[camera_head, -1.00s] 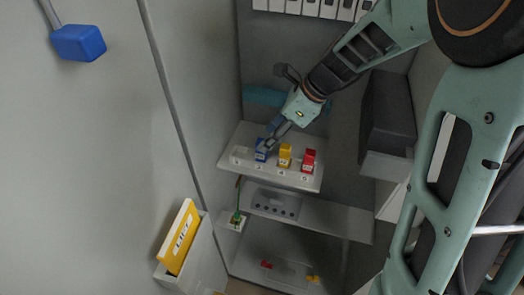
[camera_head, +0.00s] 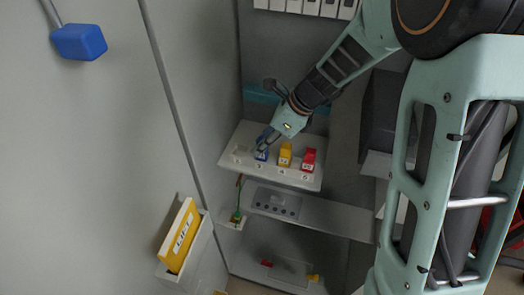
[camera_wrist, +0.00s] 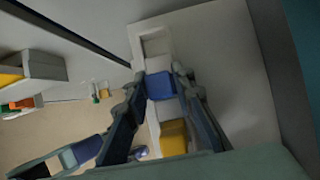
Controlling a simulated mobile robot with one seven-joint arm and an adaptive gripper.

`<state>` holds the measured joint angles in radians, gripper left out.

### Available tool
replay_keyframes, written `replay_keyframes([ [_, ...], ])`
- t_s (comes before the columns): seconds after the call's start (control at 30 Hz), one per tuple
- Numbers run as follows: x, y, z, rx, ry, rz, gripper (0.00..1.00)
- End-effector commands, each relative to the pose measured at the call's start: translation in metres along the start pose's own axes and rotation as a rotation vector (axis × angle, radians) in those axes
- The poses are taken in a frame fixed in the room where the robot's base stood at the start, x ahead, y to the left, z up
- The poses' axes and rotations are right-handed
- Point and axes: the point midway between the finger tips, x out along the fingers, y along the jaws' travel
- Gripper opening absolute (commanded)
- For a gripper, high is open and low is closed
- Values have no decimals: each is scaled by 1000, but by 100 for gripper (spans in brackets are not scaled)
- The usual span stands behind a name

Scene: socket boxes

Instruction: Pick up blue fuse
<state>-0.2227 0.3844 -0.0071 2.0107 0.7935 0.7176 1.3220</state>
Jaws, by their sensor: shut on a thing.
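The blue fuse (camera_head: 262,154) stands on the white shelf (camera_head: 232,155) at its left part, beside a yellow fuse (camera_head: 285,156) and a red fuse (camera_head: 308,159). My gripper (camera_head: 265,141) is at the blue fuse from above, its fingers hiding part of it. In the wrist view my gripper (camera_wrist: 157,92) has a finger on each side of the blue fuse (camera_wrist: 160,86) and is shut on it. The yellow fuse (camera_wrist: 173,138) shows just below it there. I cannot tell whether the blue fuse is lifted from its seat.
An empty square socket (camera_wrist: 157,42) lies past the blue fuse. A lower shelf (camera_head: 335,216) is below. A yellow binder (camera_head: 180,236) stands in a white holder at left. A dark grey box (camera_head: 381,112) is on the right. A blue block (camera_head: 79,42) hangs at upper left.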

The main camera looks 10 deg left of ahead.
Motion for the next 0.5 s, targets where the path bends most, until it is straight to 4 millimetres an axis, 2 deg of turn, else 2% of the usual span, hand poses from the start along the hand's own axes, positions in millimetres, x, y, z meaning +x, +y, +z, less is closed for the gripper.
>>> replay_keyframes([
  [0.07,0,0,0,0,0,0,2],
  [0.5,-7,0,4,0,0,-1,1],
])
